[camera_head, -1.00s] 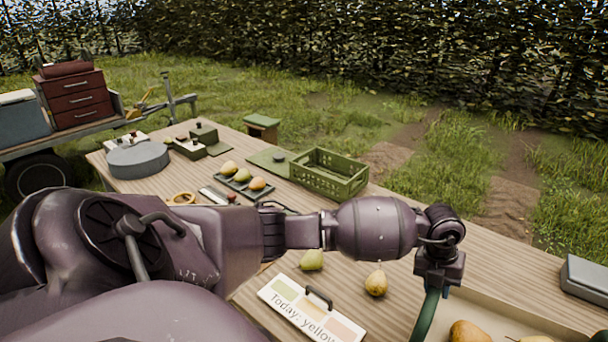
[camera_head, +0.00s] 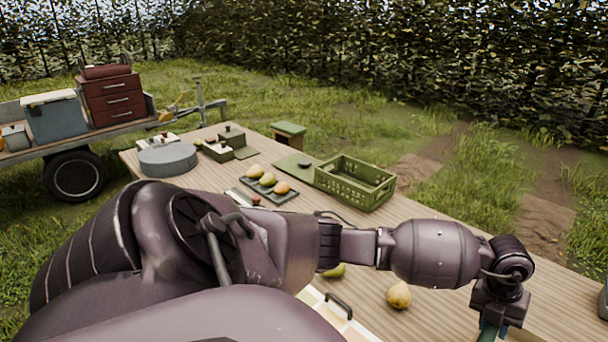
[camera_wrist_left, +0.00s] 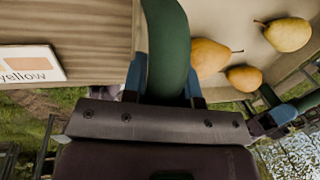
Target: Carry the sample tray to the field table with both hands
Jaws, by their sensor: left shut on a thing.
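My left gripper (camera_head: 492,328) is at the lower right of the head view, its tips cut off by the frame edge. In the left wrist view my left gripper (camera_wrist_left: 165,85) has its blue fingers on both sides of the tray's thick green handle and is shut on it. The sample tray (camera_wrist_left: 235,25) is pale inside and holds yellow pears (camera_wrist_left: 209,57). Part of my right gripper (camera_wrist_left: 283,113) shows at the right of the wrist view, near a green part of the tray; its grip is unclear. The wooden table (camera_head: 455,300) lies beyond my left arm.
On the table are a green crate (camera_head: 355,183), a dark tray of pears (camera_head: 270,184), a grey round disc (camera_head: 167,159), a loose pear (camera_head: 398,295) and a colour card (camera_wrist_left: 30,64), partly hidden in the head view. A trailer (camera_head: 75,140) stands at the left.

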